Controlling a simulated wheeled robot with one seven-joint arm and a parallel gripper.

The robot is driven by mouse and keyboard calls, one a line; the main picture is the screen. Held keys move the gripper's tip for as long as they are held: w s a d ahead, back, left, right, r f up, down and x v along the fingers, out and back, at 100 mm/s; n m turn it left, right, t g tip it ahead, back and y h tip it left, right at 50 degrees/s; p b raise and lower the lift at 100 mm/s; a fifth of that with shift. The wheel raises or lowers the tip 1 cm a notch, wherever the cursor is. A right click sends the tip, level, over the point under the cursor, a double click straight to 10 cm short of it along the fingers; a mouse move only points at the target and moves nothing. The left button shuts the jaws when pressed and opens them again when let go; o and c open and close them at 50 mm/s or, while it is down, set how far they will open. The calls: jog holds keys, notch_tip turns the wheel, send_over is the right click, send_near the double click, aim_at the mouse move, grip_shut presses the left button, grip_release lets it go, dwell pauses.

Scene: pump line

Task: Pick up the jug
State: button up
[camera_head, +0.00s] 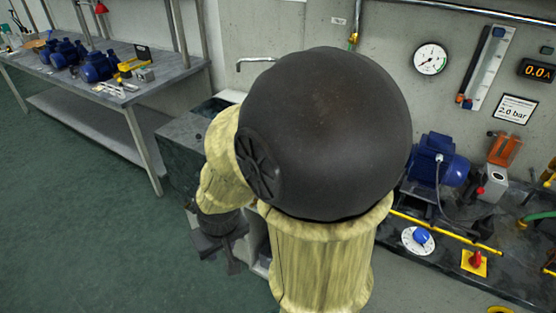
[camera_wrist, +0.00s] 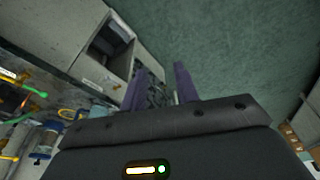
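I cannot make out a jug in either view. My own arm covers the middle of the head view and hides part of the bench and sink area behind it. My gripper (camera_wrist: 160,82) shows in the wrist view as two purple fingers standing apart, with nothing seen held between them. In the head view only the dark lower end of the gripper shows, low and left of my arm, beside the grey sink unit (camera_head: 180,150).
A workbench (camera_head: 150,85) with several blue pumps (camera_head: 100,66) stands at the left. At the right, a counter carries a blue motor (camera_head: 440,158), a blue-knobbed dial (camera_head: 421,240) and a red-knobbed switch (camera_head: 475,262). A gauge (camera_head: 430,59) hangs on the wall. Green floor (camera_head: 70,200) is clear at lower left.

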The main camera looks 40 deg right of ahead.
jog(key=shift+w+d, duration=0.15)
jog(key=shift+w, duration=0.1)
jog(key=shift+s, duration=0.1)
jog(key=w+d+f+m+t+h+b, duration=0.15)
jog(key=w+d+f+m+h, duration=0.35)
jog(key=w+f+m, duration=0.6)
jog(key=w+d+m+t+h+b, duration=0.1)
jog(key=w+d+m+t+h, duration=0.1)
jog(key=d+h, duration=0.9)
jog(key=shift+w+d+m+t+h, duration=0.15)
jog(key=shift+d+m+t+h, duration=0.2)
jog(key=shift+d, duration=0.3)
